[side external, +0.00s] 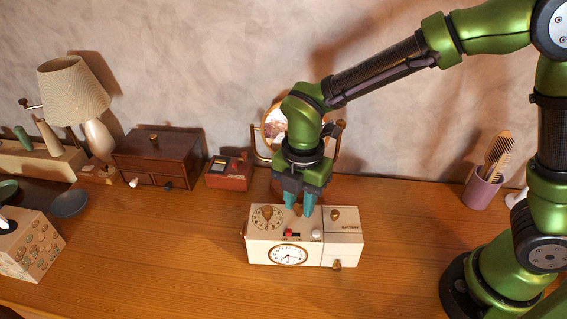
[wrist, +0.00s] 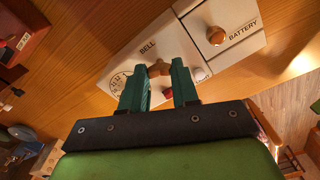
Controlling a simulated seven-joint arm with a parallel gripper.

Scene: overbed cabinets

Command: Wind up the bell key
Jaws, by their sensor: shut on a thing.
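The cream alarm clock box (side external: 256,248) stands on the wooden desk with a round clock face (side external: 288,255) on its front. In the wrist view, the brass bell key (wrist: 159,68) stands beside the printed word BELL on the top, between my fingertips. My gripper (side external: 299,211) points down at the back of the clock's top and is shut on the bell key; it also shows in the wrist view (wrist: 159,75). The fingers hide the key in the side view.
The clock's top also bears a dial (side external: 267,217), a red switch (side external: 289,233), a white button (side external: 316,233) and a brass knob (side external: 335,214) by the BATTERY label. A red-brown box (side external: 229,173) and round mirror (side external: 273,124) stand behind. The desk in front is clear.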

